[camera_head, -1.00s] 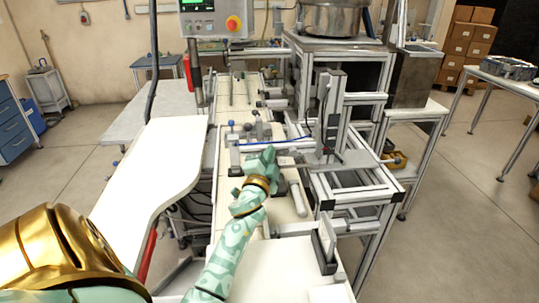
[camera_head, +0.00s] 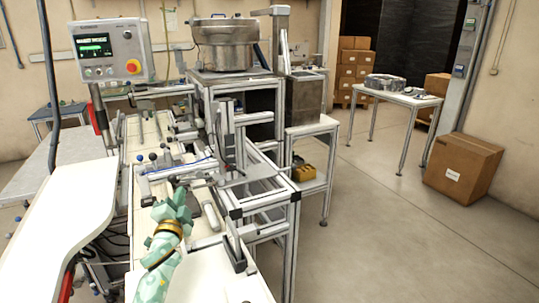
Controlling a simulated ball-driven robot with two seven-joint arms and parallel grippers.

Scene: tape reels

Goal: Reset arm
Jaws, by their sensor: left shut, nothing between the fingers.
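My left gripper (camera_head: 177,205), pale green with a gold ring at the wrist, is in the lower left of the head view. It is shut and empty, and points away from me over the white bed of the machine (camera_head: 205,243). It appears in front of the rods and clamps on the bed; whether it touches anything there I cannot tell. My right gripper is not in view. No tape reel can be made out.
A control panel (camera_head: 110,50) and a white worktop (camera_head: 55,230) stand on the left. The aluminium frame (camera_head: 262,232) and a steel bowl (camera_head: 223,45) are beyond the gripper. A cardboard box (camera_head: 462,169) and table (camera_head: 403,98) are on the right. The right floor is open.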

